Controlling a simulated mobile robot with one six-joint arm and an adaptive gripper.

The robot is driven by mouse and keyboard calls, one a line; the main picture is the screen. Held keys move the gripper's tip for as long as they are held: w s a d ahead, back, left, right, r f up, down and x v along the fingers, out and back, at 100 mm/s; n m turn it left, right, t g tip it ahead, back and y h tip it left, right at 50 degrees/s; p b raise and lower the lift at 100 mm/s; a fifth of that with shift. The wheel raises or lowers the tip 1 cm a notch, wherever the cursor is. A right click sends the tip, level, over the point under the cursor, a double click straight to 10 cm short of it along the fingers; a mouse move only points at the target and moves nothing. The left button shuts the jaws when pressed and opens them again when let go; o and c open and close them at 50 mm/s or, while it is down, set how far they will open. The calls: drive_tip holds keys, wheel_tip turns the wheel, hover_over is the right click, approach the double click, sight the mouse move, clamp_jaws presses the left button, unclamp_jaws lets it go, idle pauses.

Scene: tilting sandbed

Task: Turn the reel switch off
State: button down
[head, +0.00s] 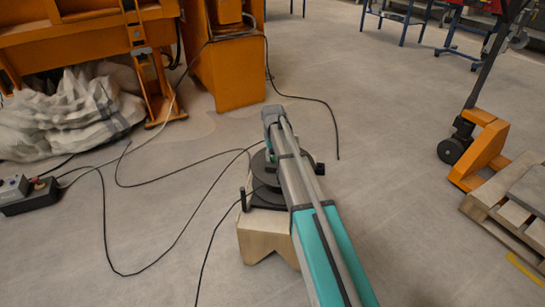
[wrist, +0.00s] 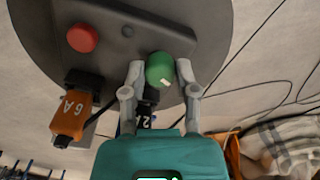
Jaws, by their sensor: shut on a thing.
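The black cable reel (head: 268,168) sits on a pale wooden block in the head view, partly covered by my arm. In the wrist view its dark grey round face (wrist: 205,20) fills the upper left. A green knob (wrist: 160,70) is on the face, with a small white mark at its edge. My gripper (wrist: 160,66) has one finger on each side of the green knob and is shut on it. A red round button (wrist: 82,38) sits to its left, apart from the fingers.
An orange plug (wrist: 70,112) marked 6A is in the reel face. Black cables (head: 170,262) lie loose on the floor. An orange machine (head: 225,70) and white sacks (head: 70,115) stand behind, left. An orange pallet truck (head: 482,150) and pallet (head: 490,205) are right.

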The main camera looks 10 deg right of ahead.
drive_tip(key=shift+c, duration=1.9)
unclamp_jaws()
drive_tip(key=shift+r, duration=0.15)
